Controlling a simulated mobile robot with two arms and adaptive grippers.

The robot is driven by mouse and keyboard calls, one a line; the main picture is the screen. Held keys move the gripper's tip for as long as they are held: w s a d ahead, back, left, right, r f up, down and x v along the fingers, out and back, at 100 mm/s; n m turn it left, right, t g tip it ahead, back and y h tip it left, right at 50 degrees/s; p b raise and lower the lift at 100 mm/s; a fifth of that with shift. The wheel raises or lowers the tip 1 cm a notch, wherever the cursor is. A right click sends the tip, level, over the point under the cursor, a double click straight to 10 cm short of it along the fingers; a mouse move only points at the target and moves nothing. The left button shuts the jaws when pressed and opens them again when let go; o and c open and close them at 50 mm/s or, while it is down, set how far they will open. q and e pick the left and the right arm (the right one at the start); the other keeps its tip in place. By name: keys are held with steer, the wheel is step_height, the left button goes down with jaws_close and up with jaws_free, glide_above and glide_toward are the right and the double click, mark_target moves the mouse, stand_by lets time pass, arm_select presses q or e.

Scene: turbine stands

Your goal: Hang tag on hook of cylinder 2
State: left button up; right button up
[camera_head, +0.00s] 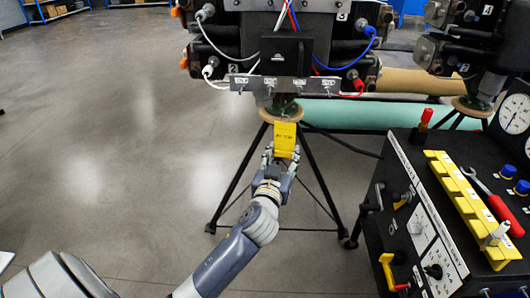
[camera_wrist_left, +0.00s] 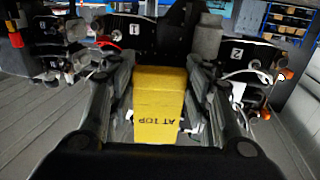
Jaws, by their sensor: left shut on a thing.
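My left gripper (camera_head: 283,154) is shut on a yellow tag (camera_head: 285,136), held upright in front of the turbine stand. In the left wrist view the tag (camera_wrist_left: 158,98) sits between the two fingers, its "AT TOP" lettering upside down. Above the tag in the head view is a grey metal bar (camera_head: 284,85) with several small hooks under labels too small to read. The cylinder marked 2 (camera_head: 233,69) is on the left of the turbine, above and left of the tag. The tag appears below the bar and apart from its hooks. My right gripper is not in view.
A black tripod (camera_head: 317,176) holds up the turbine. Blue, red and white cables hang around the bar. At right stands a black cart (camera_head: 414,215) with a yellow rack (camera_head: 472,208), a red-handled wrench (camera_head: 500,210) and gauges. The floor at left is clear.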

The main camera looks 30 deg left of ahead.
arm_select(q)
steer(key=w+a+f+n+g+y+b, duration=0.1)
steer(key=w+a+b, duration=0.4)
steer(key=w+a, duration=0.6)
steer(key=shift+a+f+n+g+y+b, duration=0.4)
steer(key=shift+n+y, duration=0.4)
steer(key=shift+y, duration=0.6)
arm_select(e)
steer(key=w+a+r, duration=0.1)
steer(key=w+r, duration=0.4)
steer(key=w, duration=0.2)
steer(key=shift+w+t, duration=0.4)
arm_select(q)
steer(key=shift+d, duration=0.1)
steer(key=shift+w, duration=0.1)
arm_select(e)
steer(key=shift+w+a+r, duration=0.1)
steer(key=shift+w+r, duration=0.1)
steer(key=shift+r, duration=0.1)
arm_select(q)
steer(key=shift+w, duration=0.1)
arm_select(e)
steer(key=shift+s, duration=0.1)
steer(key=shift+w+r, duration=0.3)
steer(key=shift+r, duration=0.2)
